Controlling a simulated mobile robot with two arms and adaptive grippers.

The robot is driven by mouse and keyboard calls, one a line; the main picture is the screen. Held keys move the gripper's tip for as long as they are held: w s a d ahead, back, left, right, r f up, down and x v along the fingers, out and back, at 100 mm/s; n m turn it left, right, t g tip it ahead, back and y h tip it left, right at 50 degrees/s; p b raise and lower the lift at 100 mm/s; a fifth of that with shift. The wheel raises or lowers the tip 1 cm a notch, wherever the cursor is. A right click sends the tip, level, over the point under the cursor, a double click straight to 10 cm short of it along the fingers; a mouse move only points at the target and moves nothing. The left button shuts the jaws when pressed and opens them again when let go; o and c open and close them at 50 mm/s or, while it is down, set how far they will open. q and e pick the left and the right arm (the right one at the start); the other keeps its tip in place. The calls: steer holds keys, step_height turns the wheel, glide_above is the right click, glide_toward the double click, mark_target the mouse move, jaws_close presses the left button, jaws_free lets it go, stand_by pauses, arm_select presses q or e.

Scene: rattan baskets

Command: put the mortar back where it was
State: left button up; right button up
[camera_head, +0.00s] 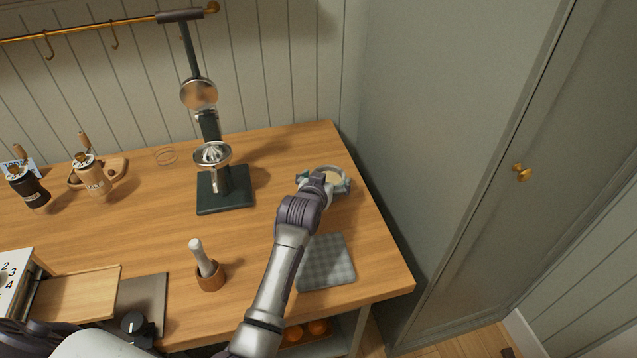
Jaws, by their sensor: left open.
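A small brown wooden cup (211,278), which looks like the mortar, stands upright near the table's front. A pale pestle (202,257) leans in it. My left gripper (328,184) is open at the table's right side, well to the right of and behind the cup. Its fingers are apart beside a round thing with a pale grey rim and tan inside (334,177); I cannot tell what this is or whether they touch it. My right gripper is not in view.
A tall citrus press on a dark base (225,206) stands at the back middle. A grey checked cloth (329,262) lies right of my arm. A board (77,295) lies front left. Wood around the ring is clear.

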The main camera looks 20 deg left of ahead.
arm_select(q)
steer(key=p+v, duration=0.8)
steer(key=v, duration=0.2)
steer(key=shift+r, duration=0.1)
